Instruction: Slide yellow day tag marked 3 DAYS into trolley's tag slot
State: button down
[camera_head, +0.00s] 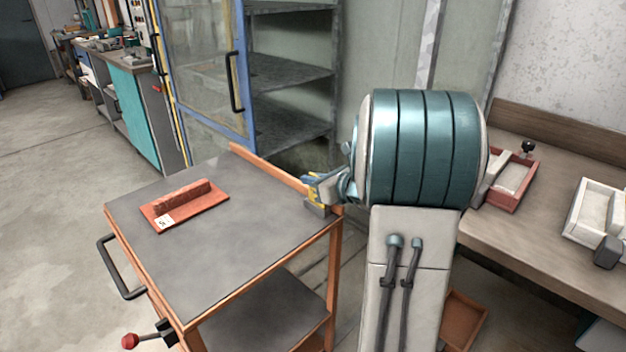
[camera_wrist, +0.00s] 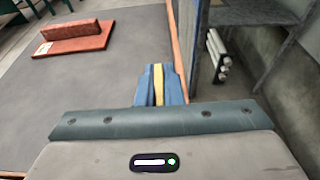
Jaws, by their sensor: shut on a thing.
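My gripper (camera_head: 312,188) is at the far right corner of the trolley (camera_head: 225,270), which has a dark grey top and orange edges. Its blue fingers are shut on the yellow day tag (camera_head: 316,195). In the wrist view the tag (camera_wrist: 158,84) shows as a narrow yellow strip between the two fingers; its marking cannot be read. A small grey block (camera_head: 316,211), which looks like the tag slot, sits at the trolley's right edge just under the tag. The slot's opening is hidden, and I cannot tell whether the tag is in it.
A red board (camera_head: 208,201) with a reddish bar and a white label lies on the trolley top. A cabinet with a blue-framed glass door (camera_head: 205,65) stands behind. A bench (camera_head: 560,235) with a red tray (camera_head: 512,203) is at right. Floor at left is clear.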

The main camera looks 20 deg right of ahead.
jog(key=shift+f+b, duration=0.8)
jog(key=shift+f, duration=0.15)
jog(key=c, duration=1.5)
grip_release()
jog(key=p+v, duration=0.1)
jog(key=v, duration=1.3)
jog(key=shift+p, duration=0.4)
